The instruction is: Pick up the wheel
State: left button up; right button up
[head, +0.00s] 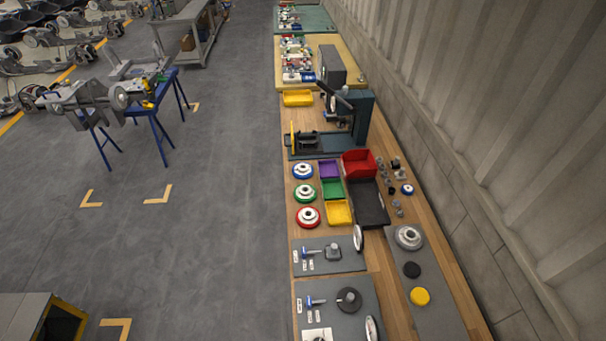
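Several round wheel-like parts show in the head view, and I cannot tell which one the task calls the wheel. On the long wooden bench, a blue-rimmed disc (303,171), a green-rimmed disc (305,193) and a red-rimmed disc (308,217) lie in a column near the left edge. A grey metal round part (408,237) lies on a grey mat (433,318) at the right. A small blue-rimmed disc (407,189) lies farther back. A chassis (85,101) with a grey wheel (119,98) rests on a blue stand at the left. Neither gripper is in view.
A ribbed wall (480,120) borders the bench's right side.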

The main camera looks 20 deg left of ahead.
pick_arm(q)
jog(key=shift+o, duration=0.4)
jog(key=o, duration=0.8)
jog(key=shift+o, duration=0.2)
